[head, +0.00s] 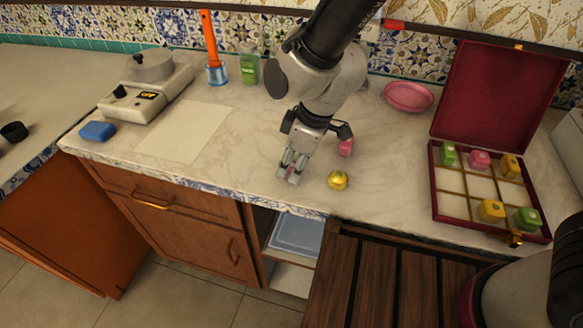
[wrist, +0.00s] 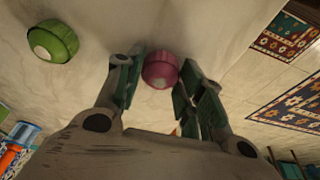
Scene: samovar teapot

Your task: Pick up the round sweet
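My gripper (head: 290,172) points down at the counter near its front edge. A pink round sweet (wrist: 160,70) shows between its two fingers in the wrist view; a sliver of pink shows between the fingertips in the head view. The fingers are close on both sides, but I cannot tell whether they press on it. A yellow round sweet (head: 337,180) lies on the counter to the right of the gripper. Another pink piece (head: 345,147) lies behind the yellow one, partly hidden by my gripper. A green round piece (wrist: 52,42) with a pale top shows in the wrist view.
An open red box (head: 436,205) with several coloured sweets in compartments stands at the right. A pink bowl (head: 408,97), a blue glass (head: 217,74) and a green glass (head: 248,70) stand at the back. A scale (head: 150,90) and blue block (head: 97,131) are left.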

